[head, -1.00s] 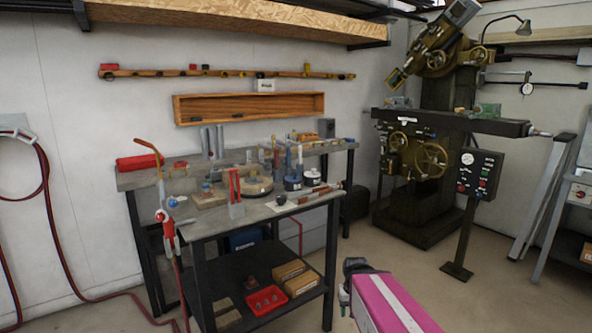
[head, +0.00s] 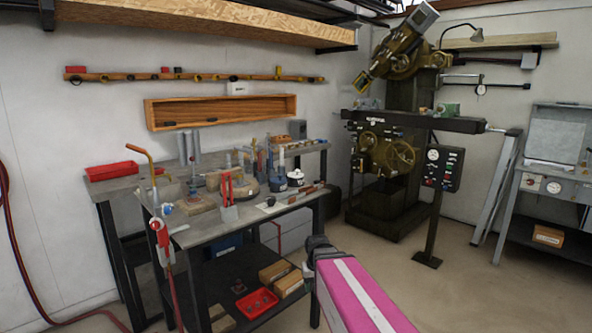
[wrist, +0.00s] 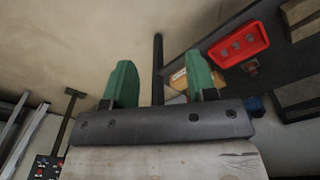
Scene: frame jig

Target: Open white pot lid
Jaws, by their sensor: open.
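A small white pot (head: 295,178) with a dark knob on top stands toward the right end of the workbench, near the back, in the head view. Its lid appears to be on, though it is small at this distance. My gripper (wrist: 163,85) is open in the wrist view, with two green fingers apart and nothing between them. In the head view my pink arm reaches up from the bottom, ending in front of the bench, well short of the pot. The pot is not in the wrist view.
The workbench (head: 185,238) is crowded with tools, a red stand (head: 228,190) and blocks. A red tray (head: 257,303) and boxes sit on its lower shelf; the tray also shows in the wrist view (wrist: 262,38). A milling machine (head: 395,195) stands right. Floor between is open.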

